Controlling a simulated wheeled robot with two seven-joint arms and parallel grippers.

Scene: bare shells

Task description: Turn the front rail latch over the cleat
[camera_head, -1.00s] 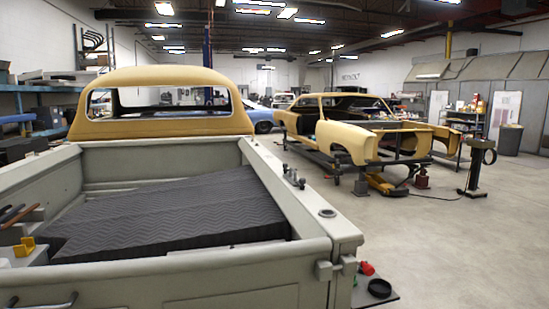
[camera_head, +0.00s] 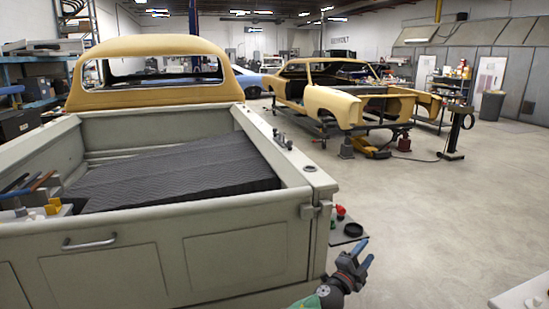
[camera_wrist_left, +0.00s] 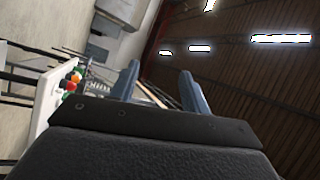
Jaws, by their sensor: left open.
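Small dark metal fittings (camera_head: 282,140) stand on top of the truck bed's right side rail (camera_head: 262,146). They are too small to tell latch from cleat or how the latch is turned. My left gripper (camera_head: 365,253) is at the lower middle right, outside the bed, beyond the tailgate's right corner and well apart from the fittings. Its blue fingers also show in the left wrist view (camera_wrist_left: 158,82), spread apart with nothing between them. My right gripper is not in view.
A small dark shelf (camera_head: 350,232) with red, green and black items sits beside the bed's rear corner, close to my left gripper. A grey quilted pad (camera_head: 180,175) lies in the bed. A yellow car shell (camera_head: 350,100) stands behind.

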